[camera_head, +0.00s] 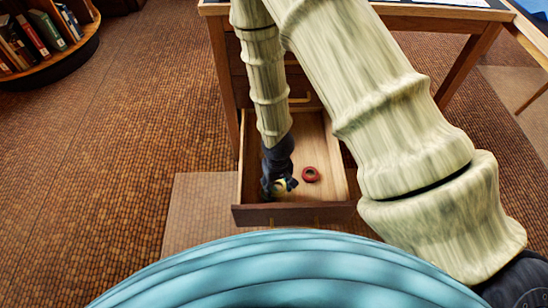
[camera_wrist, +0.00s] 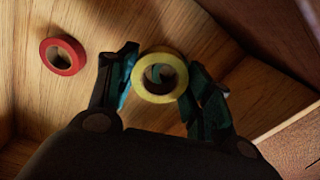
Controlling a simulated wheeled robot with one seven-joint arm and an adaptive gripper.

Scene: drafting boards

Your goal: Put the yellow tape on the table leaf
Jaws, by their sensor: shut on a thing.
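The yellow tape (camera_wrist: 172,92) is a small roll held between the two fingers of my gripper (camera_wrist: 160,88) in the wrist view. In the head view, my gripper (camera_head: 279,187) reaches down into an open drawer, with a bit of the yellow tape (camera_head: 281,186) showing at its fingertips. I cannot tell whether the tape touches the drawer floor. The wooden table (camera_head: 425,17) stands above the drawer at the top of the head view. I cannot tell which part of it is the leaf; one wooden piece (camera_head: 532,38) extends at the right edge.
A red tape roll (camera_head: 311,174) lies on the drawer floor, also left of my gripper in the wrist view (camera_wrist: 62,55). The drawer front (camera_head: 292,215) and side walls surround my gripper. A curved bookshelf (camera_head: 62,62) stands at the upper left. Open floor lies left.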

